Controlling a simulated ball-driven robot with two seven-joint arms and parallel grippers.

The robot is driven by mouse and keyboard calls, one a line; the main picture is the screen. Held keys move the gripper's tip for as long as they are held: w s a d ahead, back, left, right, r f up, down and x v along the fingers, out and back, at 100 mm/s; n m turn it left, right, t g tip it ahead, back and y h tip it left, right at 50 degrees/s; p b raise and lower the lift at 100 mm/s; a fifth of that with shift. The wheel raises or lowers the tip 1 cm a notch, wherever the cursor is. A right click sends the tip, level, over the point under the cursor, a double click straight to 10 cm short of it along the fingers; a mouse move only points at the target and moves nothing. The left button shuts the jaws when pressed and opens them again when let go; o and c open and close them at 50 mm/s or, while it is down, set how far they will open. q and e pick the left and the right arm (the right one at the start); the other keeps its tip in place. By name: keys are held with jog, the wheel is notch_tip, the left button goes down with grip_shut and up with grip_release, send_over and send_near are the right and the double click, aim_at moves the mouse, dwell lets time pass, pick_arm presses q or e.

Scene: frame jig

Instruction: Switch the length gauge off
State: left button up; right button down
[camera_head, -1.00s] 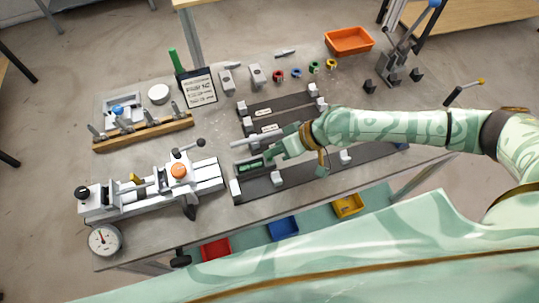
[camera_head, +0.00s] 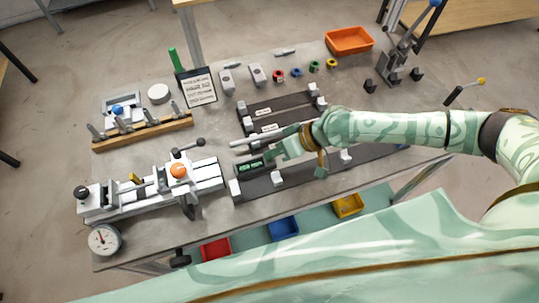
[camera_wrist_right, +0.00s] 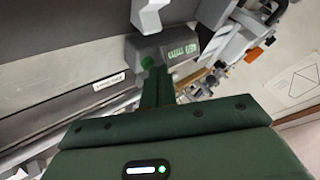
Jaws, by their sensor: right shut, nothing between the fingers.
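The length gauge (camera_head: 249,165) is a grey block with a lit green display, at the left end of the nearest dark rail in the head view. In the right wrist view the gauge (camera_wrist_right: 168,47) shows lit green digits and a round green button beside them. My right gripper (camera_head: 270,157) is shut and empty, right beside the gauge. In the right wrist view its dark green fingertips (camera_wrist_right: 157,78) point at the gauge's face close to the button. I cannot tell whether they touch it. My left gripper is not in view.
Dark rails with grey end blocks (camera_head: 235,189) lie around the gauge. A white clamping jig (camera_head: 205,177) with an orange knob stands to the left, a dial (camera_head: 103,240) at the front left corner. An orange tray (camera_head: 349,41) and coloured rings stand at the back.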

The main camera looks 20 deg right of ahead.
jog(key=shift+s+f, duration=0.2)
jog(key=shift+f, duration=0.2)
dwell(0.3)
jog(key=shift+r+p, duration=0.35)
jog(key=shift+p, duration=0.05)
jog(key=shift+w+a, duration=0.1)
jog(key=shift+r, duration=0.15)
notch_tip(320, 180, up, 6)
jog(key=p, duration=0.6)
jog(key=shift+w, duration=0.1)
